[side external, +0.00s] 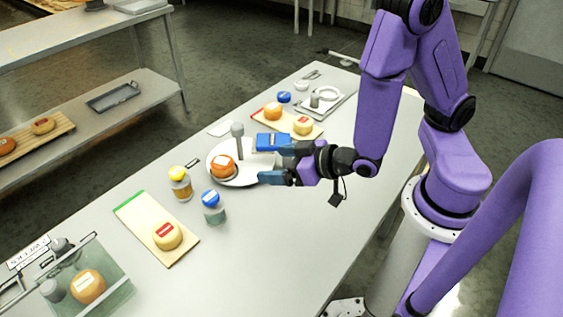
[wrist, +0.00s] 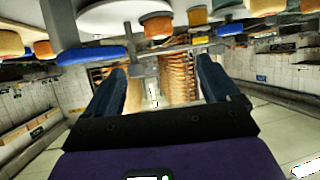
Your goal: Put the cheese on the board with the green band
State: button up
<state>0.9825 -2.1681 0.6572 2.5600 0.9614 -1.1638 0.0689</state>
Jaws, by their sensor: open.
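An orange cheese wheel with a white label (side external: 223,167) sits on a round white plate (side external: 245,177) near the middle of the table. The board with the green band (side external: 180,250) lies at the front left, its green end to the upper left. A pale yellow cheese with a red label (side external: 167,235) is on that board. My gripper (side external: 268,160) is open and empty, over the right part of the plate, fingers toward the orange cheese but apart from it. In the wrist view the plate (wrist: 120,20) and orange cheese (wrist: 158,26) show at the top, beyond the open fingers.
A grey upright knobbed post (side external: 238,138) stands by the plate's back. A yellow-lidded jar (side external: 180,184) and blue-lidded jar (side external: 213,208) stand between plate and green-banded board. A red-banded board (side external: 285,122) with two cheeses lies behind. A clear case (side external: 115,283) holds another cheese.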

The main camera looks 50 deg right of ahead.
jog(key=shift+s+r, duration=0.1)
jog(key=shift+s, duration=0.1)
jog(key=s+a+r+n+g+y, duration=0.3)
jog(key=s+a+n+g, duration=0.25)
jog(key=s+g, duration=0.45)
jog(key=s+d+r+n+g+h, duration=0.2)
jog(key=s+d+r+n+h, duration=0.2)
jog(key=d, duration=0.6)
jog(key=shift+s+d+r+n+h, duration=0.25)
jog(key=shift+s+r+n+h, duration=0.1)
jog(key=shift+s+r, duration=0.6)
jog(key=shift+o, duration=0.4)
jog(key=shift+d+r, duration=0.15)
jog(key=shift+d, duration=0.35)
jog(key=shift+w, duration=0.1)
